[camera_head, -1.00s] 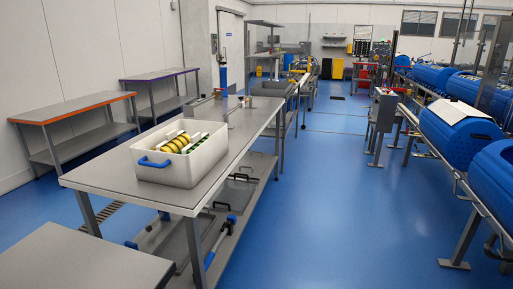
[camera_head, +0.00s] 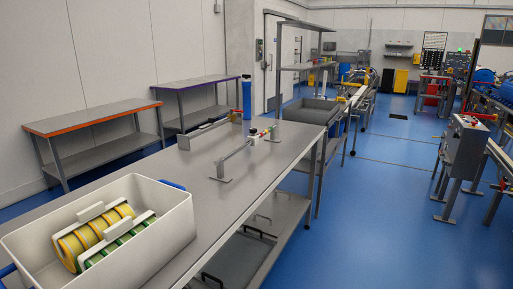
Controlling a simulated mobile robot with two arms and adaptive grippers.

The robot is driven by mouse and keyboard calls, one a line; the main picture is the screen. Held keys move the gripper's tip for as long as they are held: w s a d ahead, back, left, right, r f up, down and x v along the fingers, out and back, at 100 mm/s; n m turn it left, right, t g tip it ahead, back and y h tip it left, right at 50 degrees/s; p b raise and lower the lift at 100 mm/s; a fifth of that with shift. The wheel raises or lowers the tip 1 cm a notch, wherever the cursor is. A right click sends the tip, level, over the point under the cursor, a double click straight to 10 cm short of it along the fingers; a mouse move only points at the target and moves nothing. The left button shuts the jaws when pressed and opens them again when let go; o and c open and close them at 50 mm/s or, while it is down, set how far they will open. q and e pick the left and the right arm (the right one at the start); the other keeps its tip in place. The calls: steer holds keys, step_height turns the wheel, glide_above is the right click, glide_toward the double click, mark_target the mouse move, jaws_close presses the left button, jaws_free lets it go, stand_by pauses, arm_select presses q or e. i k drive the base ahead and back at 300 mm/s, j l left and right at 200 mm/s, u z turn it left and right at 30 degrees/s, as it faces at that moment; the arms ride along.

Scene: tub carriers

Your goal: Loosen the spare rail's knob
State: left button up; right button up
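Two low metal rails stand on the long grey table (camera_head: 285,150). The nearer rail (camera_head: 236,158) is thin and stands on flat feet, with a small white block (camera_head: 253,138) and a small red and green part (camera_head: 269,131) near its far end. The farther rail (camera_head: 208,131) lies to its left, close to the table's back edge. I cannot tell which is the spare rail, and no knob is clear enough to make out as tight or loose. Neither of my grippers is in view.
A white tub (camera_head: 150,240) with yellow and green ringed carriers stands at the table's near left. A blue cylinder (camera_head: 247,98) stands by the far rail. Grey bins (camera_head: 312,110) are beyond the table.

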mark_target(252, 130)
steer(key=i+l, duration=0.2)
steer(key=i+j+z, duration=0.1)
steer(key=i+z, duration=0.25)
steer(key=i, duration=0.85)
